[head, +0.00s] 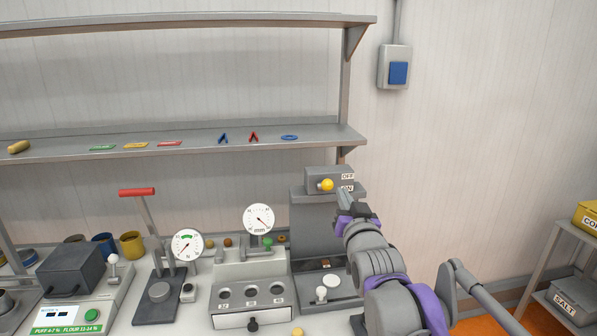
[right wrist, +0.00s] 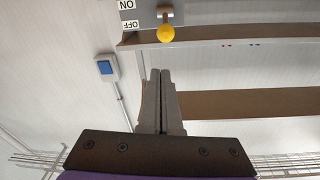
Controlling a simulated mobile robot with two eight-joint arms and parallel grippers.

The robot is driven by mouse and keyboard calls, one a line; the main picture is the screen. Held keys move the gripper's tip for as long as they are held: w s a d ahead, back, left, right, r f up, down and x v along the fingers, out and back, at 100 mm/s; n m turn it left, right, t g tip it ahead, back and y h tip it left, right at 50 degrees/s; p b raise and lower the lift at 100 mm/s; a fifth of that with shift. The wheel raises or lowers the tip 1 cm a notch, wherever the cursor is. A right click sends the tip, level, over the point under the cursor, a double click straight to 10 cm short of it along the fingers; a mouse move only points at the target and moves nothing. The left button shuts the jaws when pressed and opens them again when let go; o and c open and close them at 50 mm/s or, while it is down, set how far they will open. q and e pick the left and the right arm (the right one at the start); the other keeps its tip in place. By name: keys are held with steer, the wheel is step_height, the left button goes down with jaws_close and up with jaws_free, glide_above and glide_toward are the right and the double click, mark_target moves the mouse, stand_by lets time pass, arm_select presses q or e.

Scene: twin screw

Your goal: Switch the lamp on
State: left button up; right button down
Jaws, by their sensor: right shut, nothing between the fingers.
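A grey switch box (head: 313,176) stands on top of a tall grey machine, with a short lever ending in a yellow knob (head: 327,185). OFF and ON labels sit one above the other beside the lever, OFF on top. I cannot tell firmly which label the lever points to. My right gripper (head: 343,194) is shut and empty, just below and right of the knob. In the right wrist view, the knob (right wrist: 166,34) shows beyond the shut fingertips (right wrist: 160,71), apart from them. No lamp can be made out. My left gripper is not in view.
A wall box with a blue button (head: 398,73) is at upper right. A shelf (head: 200,147) with small items runs behind. The wall right of the switch is clear.

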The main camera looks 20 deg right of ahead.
step_height(320, 180, up, 2)
steer(key=w, duration=0.2)
steer(key=r+p, duration=0.1)
steer(key=r, duration=0.1)
glide_above(331, 184)
step_height(331, 184, down, 3)
steer(key=shift+r+t, duration=0.1)
steer(key=shift+t, duration=0.2)
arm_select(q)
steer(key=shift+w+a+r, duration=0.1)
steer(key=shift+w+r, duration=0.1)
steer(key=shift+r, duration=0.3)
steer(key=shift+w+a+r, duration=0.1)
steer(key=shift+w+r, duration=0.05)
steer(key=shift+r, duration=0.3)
arm_select(e)
steer(key=shift+s+a+f+h, duration=0.15)
steer(key=shift+s+f+h, duration=0.2)
steer(key=shift+f, duration=0.3)
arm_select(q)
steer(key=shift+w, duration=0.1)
arm_select(e)
steer(key=shift+w, duration=0.1)
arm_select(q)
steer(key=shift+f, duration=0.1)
